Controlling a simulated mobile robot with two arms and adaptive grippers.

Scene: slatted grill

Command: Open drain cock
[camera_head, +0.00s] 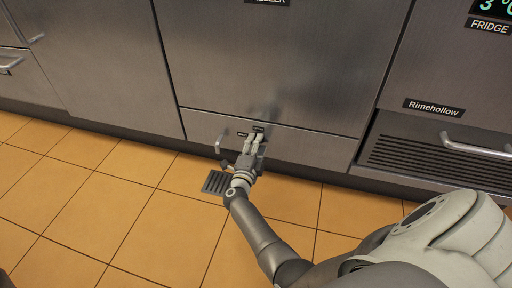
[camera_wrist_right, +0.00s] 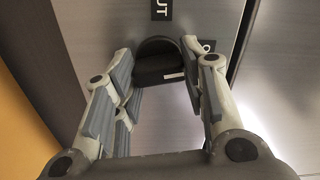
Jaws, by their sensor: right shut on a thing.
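The drain cock (camera_wrist_right: 155,68) is a black, rounded knob on the grey metal panel in the right wrist view. It sits between the two finger pads of my right gripper (camera_wrist_right: 158,85), which is shut on it. In the head view my right gripper (camera_head: 254,142) reaches up to the low panel under the large steel door, and its fingers cover the cock there. My left gripper is not in view.
A bent metal pipe or handle (camera_head: 219,144) stands out from the panel just left of my gripper. A dark slotted floor grate (camera_head: 215,183) lies below. A louvred panel with a handle (camera_head: 462,145) is at the right. The tiled floor (camera_head: 125,215) at left is clear.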

